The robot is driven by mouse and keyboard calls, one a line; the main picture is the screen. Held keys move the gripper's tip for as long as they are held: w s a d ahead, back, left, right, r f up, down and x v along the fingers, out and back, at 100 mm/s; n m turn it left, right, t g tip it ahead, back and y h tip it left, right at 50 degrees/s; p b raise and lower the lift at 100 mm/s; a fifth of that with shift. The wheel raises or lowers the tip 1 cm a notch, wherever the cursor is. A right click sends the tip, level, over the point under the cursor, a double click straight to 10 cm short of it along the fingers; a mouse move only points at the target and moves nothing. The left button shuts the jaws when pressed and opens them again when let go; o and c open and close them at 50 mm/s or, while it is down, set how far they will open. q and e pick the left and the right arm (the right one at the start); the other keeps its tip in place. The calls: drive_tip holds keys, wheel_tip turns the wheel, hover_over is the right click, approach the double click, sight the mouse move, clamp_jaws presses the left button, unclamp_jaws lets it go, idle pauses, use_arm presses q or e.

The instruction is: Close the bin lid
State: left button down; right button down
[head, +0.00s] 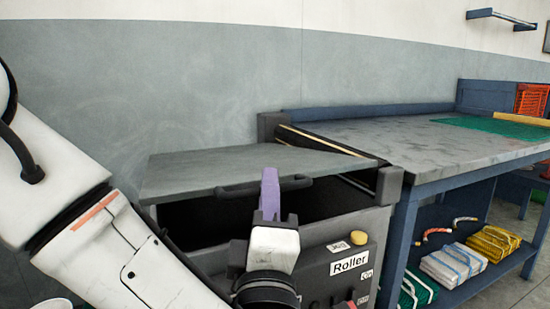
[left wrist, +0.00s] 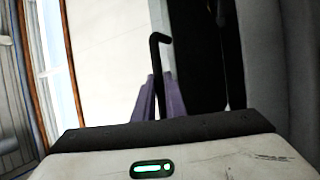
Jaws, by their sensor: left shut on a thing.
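The grey bin lid (head: 240,165) shows in the head view, partly open, with a dark gap between its front edge and the bin (head: 320,232). A dark bar handle (head: 295,183) runs along the lid's front edge. My left gripper (head: 269,182), with purple fingers, is shut on this handle. In the left wrist view the purple fingers (left wrist: 158,95) flank the dark handle (left wrist: 155,45), of which only one hooked end shows clearly. The fingers hide part of the handle in the head view. My right gripper is in neither view.
A workbench (head: 400,138) with a grey top stands close against the bin's right side. Its lower shelf holds bundled nets, including a yellow one (head: 494,243). A grey wall (head: 150,90) rises behind.

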use_arm(q)
drive_tip(key=shift+f, duration=1.25)
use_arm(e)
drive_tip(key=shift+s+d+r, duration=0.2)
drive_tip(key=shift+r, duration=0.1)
use_arm(q)
drive_tip(key=c, duration=1.9)
unclamp_jaws()
drive_tip(key=shift+o, duration=0.4)
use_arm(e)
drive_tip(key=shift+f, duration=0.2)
use_arm(q)
drive_tip(key=shift+s+f, duration=0.1)
